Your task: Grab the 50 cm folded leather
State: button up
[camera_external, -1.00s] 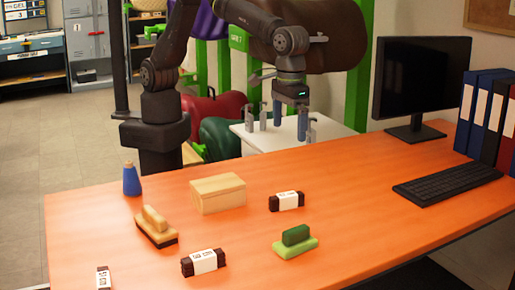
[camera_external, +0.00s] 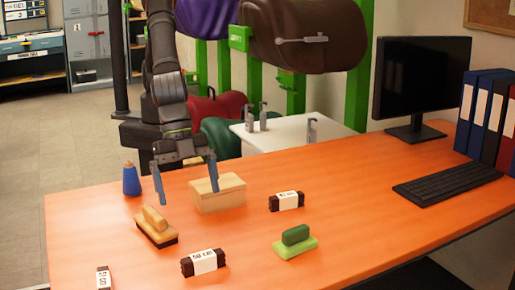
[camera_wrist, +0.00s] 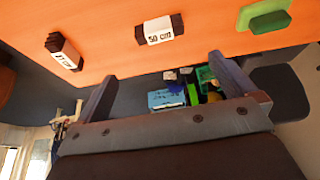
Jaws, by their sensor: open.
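The 50 cm folded leather (camera_external: 203,262) is a dark brown roll with a white label band, lying near the front of the orange table. In the wrist view it lies at the top middle (camera_wrist: 160,29), its "50 cm" label readable. My gripper (camera_external: 187,184) is open and empty, pointing down above the table's back left part, behind and above the leather. In the wrist view its spread fingers (camera_wrist: 163,74) are apart from the leather. Two similar leathers lie at the front left edge (camera_external: 104,278) and beyond the middle (camera_external: 286,201); their labels are hard to read.
A wooden box (camera_external: 218,193) stands close to my right finger. A wooden brush (camera_external: 155,227) lies left of the 50 cm leather, a green brush (camera_external: 295,241) right of it. A blue bottle (camera_external: 131,180) stands at the back left. The table's middle right is clear.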

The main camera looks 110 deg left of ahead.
send_near(203, 254)
jog(key=x, duration=0.5)
jog(key=shift+a+f, duration=0.1)
jog(key=shift+f, duration=0.1)
jog(key=shift+x, duration=2.6)
jog(key=shift+r, duration=0.1)
jog(key=c, duration=0.8)
jog(key=shift+r, duration=0.1)
